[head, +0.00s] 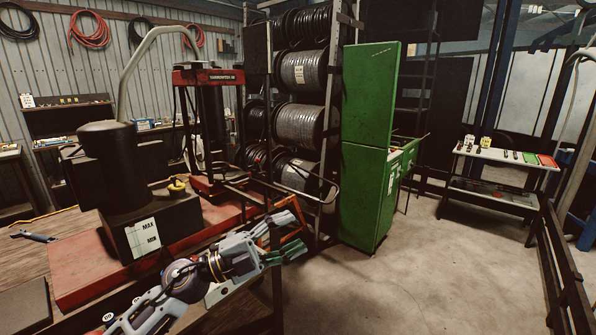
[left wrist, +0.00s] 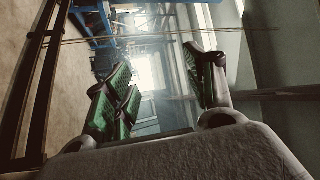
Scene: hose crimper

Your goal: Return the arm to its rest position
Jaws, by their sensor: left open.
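My left arm (head: 190,283) reaches in from the bottom left of the head view, in front of the red and black crimping machine (head: 215,80). My left gripper (head: 298,232) is at its end, pointing right, with the fingers apart and nothing between them. In the left wrist view the same gripper (left wrist: 158,78) shows its green-padded fingers spread on either side of an empty gap. It is in the air, apart from the green cabinet (head: 365,190). My right gripper is not in view.
The machine's black reservoir (head: 150,235) with a MAX/MIN label stands behind my left arm. A rack of hose reels (head: 300,125) is at the back. A small table (head: 500,155) with parts stands at the right. The concrete floor (head: 430,270) at the lower right is clear.

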